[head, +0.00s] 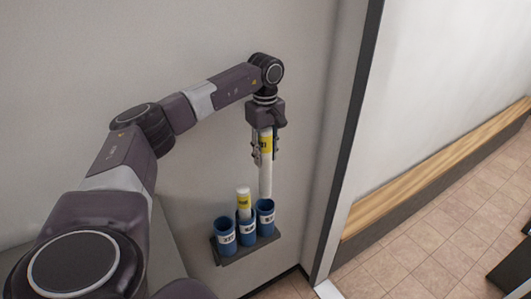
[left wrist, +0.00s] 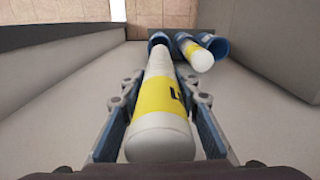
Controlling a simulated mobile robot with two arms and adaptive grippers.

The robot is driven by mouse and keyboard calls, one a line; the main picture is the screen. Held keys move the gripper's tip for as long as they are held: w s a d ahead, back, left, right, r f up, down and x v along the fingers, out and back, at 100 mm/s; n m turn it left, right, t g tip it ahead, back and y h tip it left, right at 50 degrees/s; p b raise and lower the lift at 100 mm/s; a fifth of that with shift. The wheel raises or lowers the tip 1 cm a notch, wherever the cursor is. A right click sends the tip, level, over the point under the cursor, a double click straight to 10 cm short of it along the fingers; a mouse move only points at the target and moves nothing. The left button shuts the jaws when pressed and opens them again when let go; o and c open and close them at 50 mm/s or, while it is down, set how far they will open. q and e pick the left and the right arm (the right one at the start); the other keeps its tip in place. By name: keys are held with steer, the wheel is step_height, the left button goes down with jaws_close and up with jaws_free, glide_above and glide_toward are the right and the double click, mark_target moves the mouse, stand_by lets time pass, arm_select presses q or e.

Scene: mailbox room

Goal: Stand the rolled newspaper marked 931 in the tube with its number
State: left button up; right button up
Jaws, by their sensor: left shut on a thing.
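My left gripper (head: 264,152) is shut on a white rolled newspaper (head: 265,182) with a yellow band and holds it upright. The band's number is not fully readable. The roll's lower end is at the mouth of the right blue tube (head: 265,219); I cannot tell whether it is just above or slightly inside. In the left wrist view the held roll (left wrist: 160,135) runs away from me towards a blue tube (left wrist: 158,36). The middle blue tube (head: 246,234) holds another yellow-banded roll (head: 243,200). The left blue tube (head: 225,240) looks empty. The tubes' white labels are too small to read surely.
The three tubes stand in a dark rack (head: 238,257) against a grey wall (head: 215,50). A dark-edged wall corner (head: 350,140) rises to the right. Beyond it are a wooden bench (head: 430,178) and an open tiled floor (head: 410,255).

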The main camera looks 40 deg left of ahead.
mark_target(265, 187)
arm_select(q)
steer(key=shift+f+b, duration=1.45)
steer(key=shift+f, duration=0.5)
steer(key=shift+f+b, duration=1.15)
steer(key=shift+f, duration=1.1)
steer(key=shift+f+b, duration=1.5)
steer(key=shift+f, duration=1.25)
steer(key=o, duration=1.3)
